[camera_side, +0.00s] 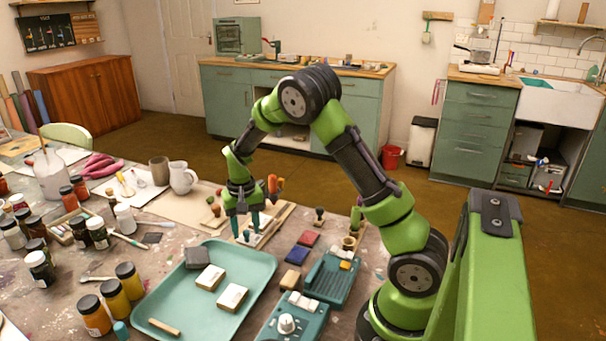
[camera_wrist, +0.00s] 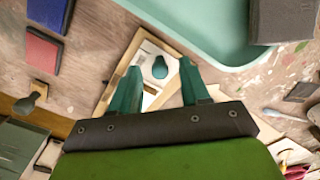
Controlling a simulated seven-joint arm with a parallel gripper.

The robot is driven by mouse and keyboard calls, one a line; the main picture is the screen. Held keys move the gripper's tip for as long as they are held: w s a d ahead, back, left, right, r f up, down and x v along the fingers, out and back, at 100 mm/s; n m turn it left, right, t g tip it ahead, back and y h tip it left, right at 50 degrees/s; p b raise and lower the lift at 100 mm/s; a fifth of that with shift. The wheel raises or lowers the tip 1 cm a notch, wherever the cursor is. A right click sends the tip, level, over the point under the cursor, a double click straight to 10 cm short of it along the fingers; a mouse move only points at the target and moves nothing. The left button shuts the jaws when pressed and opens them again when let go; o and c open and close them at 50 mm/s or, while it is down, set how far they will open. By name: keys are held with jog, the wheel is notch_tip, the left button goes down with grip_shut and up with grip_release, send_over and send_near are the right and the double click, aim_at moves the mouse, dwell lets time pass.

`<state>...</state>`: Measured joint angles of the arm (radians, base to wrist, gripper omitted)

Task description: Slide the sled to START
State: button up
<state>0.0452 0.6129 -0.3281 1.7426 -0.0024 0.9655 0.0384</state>
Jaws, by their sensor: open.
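My gripper (camera_side: 246,233) is open, pointing down over a wooden track (camera_side: 282,217) on the table. In the wrist view, its two teal fingers (camera_wrist: 160,70) stand apart on either side of a dark teal knob (camera_wrist: 160,68). The knob sits above a white surface (camera_wrist: 149,52) inside the wooden frame, apparently the sled. I see a gap between the knob and each finger. The fingers and gripper body hide part of the track. No START mark is readable in either view.
A teal tray (camera_side: 253,291) with blocks lies just in front of the track. Red (camera_side: 308,239) and blue (camera_side: 297,254) pads lie to its right. Wooden-handled stamps stand close behind my gripper. Paint jars (camera_side: 92,315) crowd the table's left side.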

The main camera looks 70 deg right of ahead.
jog(key=shift+c, duration=0.2)
grip_shut()
jog(key=d, duration=0.6)
jog(key=shift+o, duration=0.2)
grip_release()
jog(key=shift+a, duration=0.1)
